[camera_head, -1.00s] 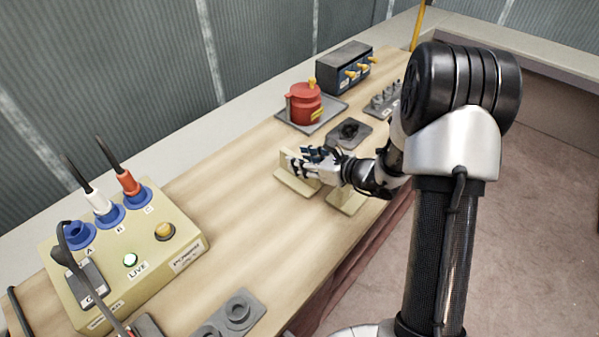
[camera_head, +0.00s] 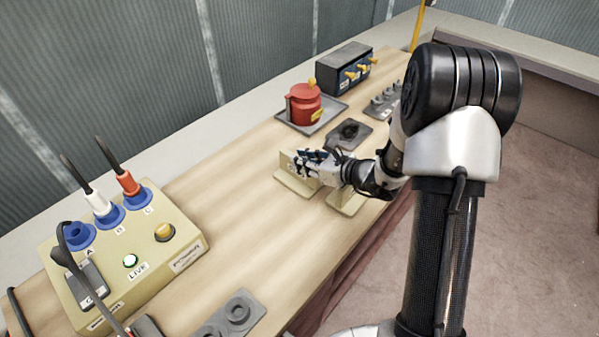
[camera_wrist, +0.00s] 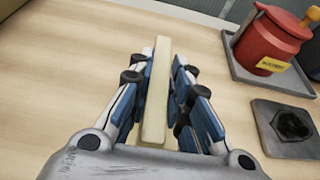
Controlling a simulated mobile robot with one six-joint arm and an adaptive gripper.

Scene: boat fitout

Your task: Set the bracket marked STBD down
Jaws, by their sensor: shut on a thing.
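My gripper (camera_head: 318,162) is shut on a beige bracket, low over the workbench. In the wrist view, the bracket's narrow upright edge (camera_wrist: 156,100) runs between the blue-padded fingers (camera_wrist: 160,95). In the head view, a beige upright plate and foot (camera_head: 296,184) show left of the fingers. A second beige piece (camera_head: 345,201) shows below my wrist; I cannot tell whether it is a separate bracket. No STBD marking is readable. My fingers hide much of the held part, and contact with the bench is unclear.
Behind stand a red pot (camera_head: 304,104) on a grey tray (camera_head: 327,118) and a dark box with yellow levers (camera_head: 343,70). A grey plate with a dark recess (camera_head: 349,134) lies close by. The power box (camera_head: 190,238) is left; bare wood (camera_head: 235,180) lies between.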

